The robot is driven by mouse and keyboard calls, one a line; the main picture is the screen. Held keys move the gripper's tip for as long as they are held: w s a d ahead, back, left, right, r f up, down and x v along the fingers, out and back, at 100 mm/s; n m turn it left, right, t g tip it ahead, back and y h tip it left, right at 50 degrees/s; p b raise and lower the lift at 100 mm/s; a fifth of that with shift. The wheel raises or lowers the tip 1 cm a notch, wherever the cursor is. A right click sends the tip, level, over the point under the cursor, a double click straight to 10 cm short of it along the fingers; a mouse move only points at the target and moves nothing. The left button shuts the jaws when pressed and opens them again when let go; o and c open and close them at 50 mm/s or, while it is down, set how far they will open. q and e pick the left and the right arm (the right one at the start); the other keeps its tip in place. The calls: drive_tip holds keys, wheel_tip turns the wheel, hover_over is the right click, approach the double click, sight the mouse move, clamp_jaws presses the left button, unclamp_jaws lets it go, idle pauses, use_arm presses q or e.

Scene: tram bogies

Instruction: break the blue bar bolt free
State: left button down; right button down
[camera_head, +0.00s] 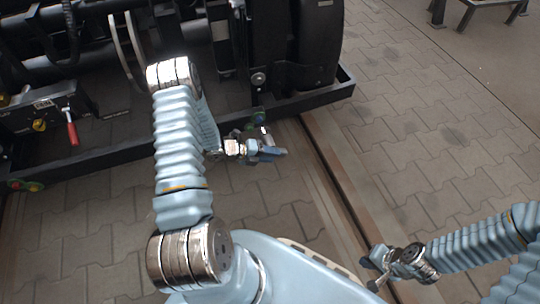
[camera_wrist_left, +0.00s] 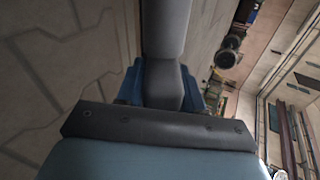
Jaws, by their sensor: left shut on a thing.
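My left gripper (camera_head: 272,153) is low beside the front corner of the black bogie frame, pointing right. In the left wrist view its dark fingers (camera_wrist_left: 165,85) are closed, with a blue thing (camera_wrist_left: 131,82) showing at both sides of them. Most of this blue thing is hidden, so I cannot tell its full shape. A small blue and green fitting (camera_head: 259,117) sits on the frame's lower beam, just above the left gripper. I cannot tell whether the held thing touches it. My right gripper (camera_head: 370,273) is at the lower right, its fingertips apart and empty.
The black bogie frame (camera_head: 300,104) fills the upper left. A red-handled part (camera_head: 71,127) is on its left side, and a green and red fitting (camera_head: 27,186) is at the far left. A rail (camera_head: 335,185) runs along the floor.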

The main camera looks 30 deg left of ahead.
sight(264, 140)
use_arm(q)
drive_tip(key=shift+w+a+b, duration=1.05)
drive_tip(key=shift+w+a, duration=0.5)
drive_tip(key=shift+a, duration=0.25)
drive_tip(key=shift+w+a+b, duration=0.3)
drive_tip(key=shift+w+a, duration=0.3)
drive_tip(key=shift+a, duration=0.05)
